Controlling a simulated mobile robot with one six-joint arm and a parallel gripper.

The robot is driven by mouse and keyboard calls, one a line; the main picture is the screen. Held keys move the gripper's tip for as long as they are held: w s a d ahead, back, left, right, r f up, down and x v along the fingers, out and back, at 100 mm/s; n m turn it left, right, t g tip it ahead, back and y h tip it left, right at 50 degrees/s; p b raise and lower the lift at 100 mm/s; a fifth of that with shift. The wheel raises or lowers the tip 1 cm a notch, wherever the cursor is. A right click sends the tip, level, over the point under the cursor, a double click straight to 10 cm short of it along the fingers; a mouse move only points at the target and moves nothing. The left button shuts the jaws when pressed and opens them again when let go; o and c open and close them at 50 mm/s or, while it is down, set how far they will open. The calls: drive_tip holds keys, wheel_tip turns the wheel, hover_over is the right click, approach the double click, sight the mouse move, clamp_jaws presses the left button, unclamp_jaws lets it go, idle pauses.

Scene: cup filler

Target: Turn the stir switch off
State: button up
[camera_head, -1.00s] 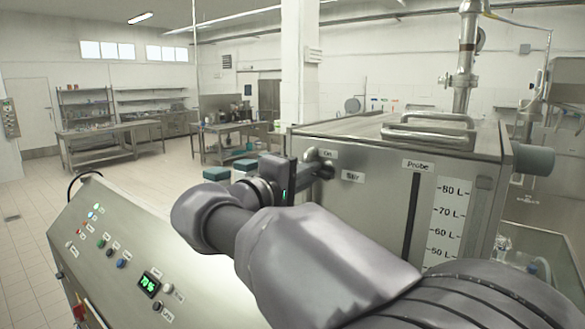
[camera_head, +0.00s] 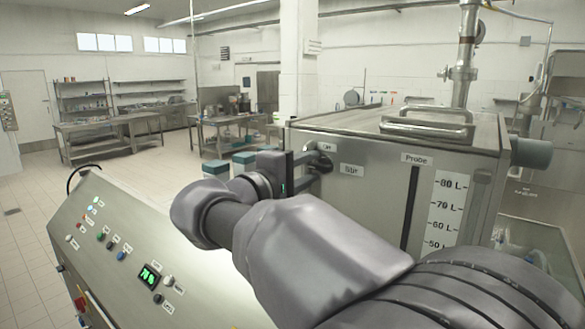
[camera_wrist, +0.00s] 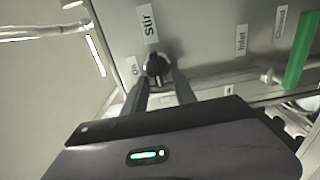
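The stir switch is a dark rotary knob (camera_wrist: 157,66) on the steel tank's side face, below the "Stir" label (camera_wrist: 148,24) in the wrist view. An "On" label (camera_wrist: 132,69) sits beside the knob. My gripper (camera_wrist: 160,84) is open, with one finger on each side of the knob and light gaps showing between them. I cannot tell whether either finger touches it. In the head view my gripper (camera_head: 308,172) is at the tank's left face by the "Stir" label (camera_head: 352,170). The knob is partly hidden there by the gripper.
A green valve handle (camera_wrist: 300,50) with "Inlet" and "Closed" labels is right of the knob in the wrist view. The steel tank (camera_head: 390,185) carries a probe scale (camera_head: 443,215). A sloped control panel (camera_head: 110,235) with buttons and a display stands front left.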

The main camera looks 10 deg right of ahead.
drive_tip(key=p+v, duration=0.1)
drive_tip(key=v, duration=1.6)
drive_tip(key=shift+s, duration=0.2)
